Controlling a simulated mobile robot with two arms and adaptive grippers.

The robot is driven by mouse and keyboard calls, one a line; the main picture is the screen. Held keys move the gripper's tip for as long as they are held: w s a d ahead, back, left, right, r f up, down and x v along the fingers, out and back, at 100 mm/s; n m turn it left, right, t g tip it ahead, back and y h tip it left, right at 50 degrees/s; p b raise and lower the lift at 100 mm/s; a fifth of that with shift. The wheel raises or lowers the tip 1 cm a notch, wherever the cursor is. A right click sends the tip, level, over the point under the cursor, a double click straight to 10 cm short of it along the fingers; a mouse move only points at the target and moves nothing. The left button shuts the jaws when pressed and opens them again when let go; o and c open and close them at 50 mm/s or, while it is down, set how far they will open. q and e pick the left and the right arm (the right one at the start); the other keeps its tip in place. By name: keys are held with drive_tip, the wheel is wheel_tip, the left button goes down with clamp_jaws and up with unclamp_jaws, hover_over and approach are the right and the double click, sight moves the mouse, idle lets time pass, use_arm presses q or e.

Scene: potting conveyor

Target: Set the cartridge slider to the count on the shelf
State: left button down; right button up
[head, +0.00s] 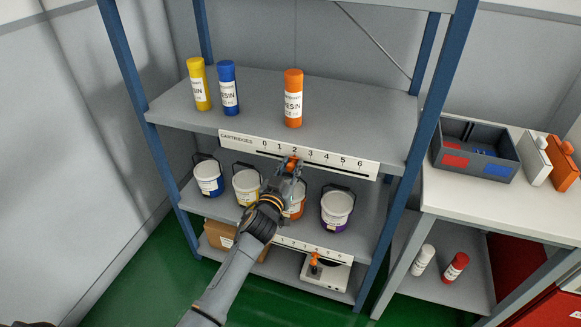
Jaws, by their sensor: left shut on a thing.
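Three resin cartridges stand upright on the upper shelf (260,93): a yellow one (199,84), a blue one (229,89) and an orange one (293,99). The white scale strip labelled CARTRIDGES (340,167), numbered 0 to 6, runs along that shelf's front edge. Its orange slider (291,160) stands at about the 2, partly hidden by my gripper. My left gripper (290,167) is shut on the slider, its arm reaching up from the lower middle. My right gripper is not in view.
Several buckets, including a blue-banded one (208,178) and a purple-banded one (337,208), stand on the middle shelf. A lower scale has its own orange slider (315,259). Blue rack posts flank the shelves. A workbench (455,205) with a dark crate (444,171) stands right.

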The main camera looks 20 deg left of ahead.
use_arm(q)
drive_tip(key=d+b, duration=0.1)
drive_tip(key=d, duration=0.3)
drive_tip(key=shift+s+d, duration=0.1)
drive_tip(key=shift+d, duration=0.25)
drive_tip(key=shift+a, duration=0.1)
drive_tip(key=c, duration=1.1)
unclamp_jaws()
drive_tip(key=shift+c, duration=0.2)
approach(310, 162)
drive_tip(key=s, duration=0.5)
drive_tip(key=shift+s, duration=0.35)
drive_tip(key=shift+f, duration=0.1)
